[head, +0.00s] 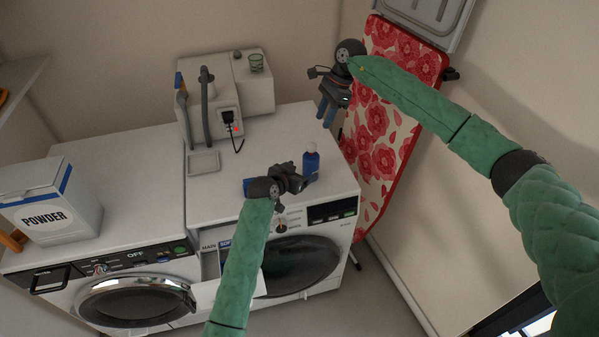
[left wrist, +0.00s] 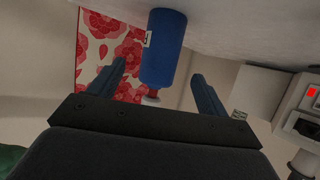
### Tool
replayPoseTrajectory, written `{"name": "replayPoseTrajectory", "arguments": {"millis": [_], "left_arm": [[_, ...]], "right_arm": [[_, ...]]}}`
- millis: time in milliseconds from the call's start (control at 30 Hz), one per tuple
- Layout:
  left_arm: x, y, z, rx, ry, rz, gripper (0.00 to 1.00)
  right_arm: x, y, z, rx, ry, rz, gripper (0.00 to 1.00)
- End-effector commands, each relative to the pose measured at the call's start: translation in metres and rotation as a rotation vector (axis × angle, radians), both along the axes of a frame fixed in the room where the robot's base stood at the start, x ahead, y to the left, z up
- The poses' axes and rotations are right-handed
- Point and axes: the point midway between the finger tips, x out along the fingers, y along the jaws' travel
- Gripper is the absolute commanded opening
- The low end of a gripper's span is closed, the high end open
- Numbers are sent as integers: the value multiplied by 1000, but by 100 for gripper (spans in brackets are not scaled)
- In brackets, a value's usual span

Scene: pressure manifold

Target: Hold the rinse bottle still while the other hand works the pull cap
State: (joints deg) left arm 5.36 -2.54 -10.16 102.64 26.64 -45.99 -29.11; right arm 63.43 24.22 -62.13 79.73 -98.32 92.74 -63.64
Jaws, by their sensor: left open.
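The rinse bottle (head: 311,165) is blue and stands upright near the right end of the right washer's top. My left gripper (head: 303,181) is just left of it, low and close to the washer top. In the left wrist view, turned over, the bottle (left wrist: 164,50) lies between the two open fingers (left wrist: 158,72), with a gap on each side.
A grey-white machine (head: 223,97) with a hose and a small tray (head: 203,162) stand behind left. A powder box (head: 52,205) is on the left washer. A detergent drawer (head: 228,285) sticks out in front. A floral ironing board (head: 383,140) leans at the right.

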Motion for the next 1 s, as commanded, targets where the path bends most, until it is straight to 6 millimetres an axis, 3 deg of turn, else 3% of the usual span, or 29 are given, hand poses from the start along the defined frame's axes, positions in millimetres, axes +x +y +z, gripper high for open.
{"name": "replayPoseTrajectory", "arguments": {"millis": [533, 1000], "left_arm": [[52, -31, -25, 0, 1, 1, 77], [60, -36, -29, 0, 0, 1, 77]], "right_arm": [[0, 0, 0, 0, 0, 0, 36], [0, 0, 0, 0, 0, 0, 36]]}}
